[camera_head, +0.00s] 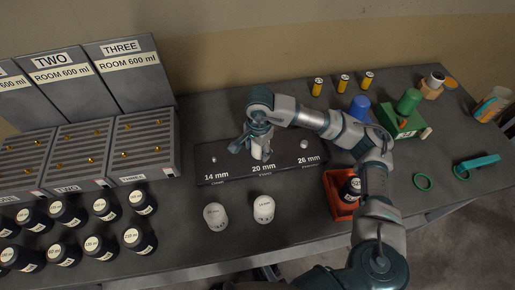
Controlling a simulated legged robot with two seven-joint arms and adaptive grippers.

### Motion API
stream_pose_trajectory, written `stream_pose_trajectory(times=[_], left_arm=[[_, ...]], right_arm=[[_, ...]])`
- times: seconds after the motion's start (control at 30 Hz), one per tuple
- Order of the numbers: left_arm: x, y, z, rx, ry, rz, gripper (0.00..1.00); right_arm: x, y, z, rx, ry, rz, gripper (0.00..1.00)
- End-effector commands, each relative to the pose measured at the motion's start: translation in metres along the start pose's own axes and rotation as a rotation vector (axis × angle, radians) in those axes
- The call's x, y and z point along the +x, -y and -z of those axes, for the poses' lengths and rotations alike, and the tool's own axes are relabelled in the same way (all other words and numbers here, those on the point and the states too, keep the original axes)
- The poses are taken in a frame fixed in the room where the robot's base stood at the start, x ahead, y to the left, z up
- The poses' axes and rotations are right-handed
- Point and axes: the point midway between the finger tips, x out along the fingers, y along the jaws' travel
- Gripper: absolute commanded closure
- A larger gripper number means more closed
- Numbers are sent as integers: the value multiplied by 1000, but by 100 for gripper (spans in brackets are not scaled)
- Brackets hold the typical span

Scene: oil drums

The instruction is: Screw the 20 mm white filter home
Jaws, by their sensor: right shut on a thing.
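A dark plate (215,165) on the bench carries the labels 14 mm, 20 mm and 26 mm, with small metal studs at the 14 mm and 26 mm places. My right gripper (259,143) points down over the middle 20 mm place. It is shut on a white filter (262,153), mostly hidden by the fingers; how far down it sits on its stud cannot be told. Two more white filters, a left one (215,216) and a right one (263,209), stand in front of the plate. Their labels are too small to read surely. My left gripper is not in view.
A red bin (335,195) holding a dark bottle (350,188) stands beside my right forearm. Several dark bottles (67,213) and slotted racks (145,145) fill the left. Bench between bottles and filters is clear.

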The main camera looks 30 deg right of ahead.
Motion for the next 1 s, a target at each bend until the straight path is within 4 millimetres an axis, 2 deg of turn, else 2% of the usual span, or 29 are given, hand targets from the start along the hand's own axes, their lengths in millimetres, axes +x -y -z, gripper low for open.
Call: stream_pose_trajectory(times=[0.3,0.4,0.73,1.0], left_arm=[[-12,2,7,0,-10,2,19],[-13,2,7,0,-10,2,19],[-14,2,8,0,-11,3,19],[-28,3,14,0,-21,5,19]], right_arm=[[1,5,0,461,-13,-6,87],[3,6,1,527,-16,-5,87],[4,6,1,570,-17,-8,87],[3,10,4,992,-31,-9,86]])
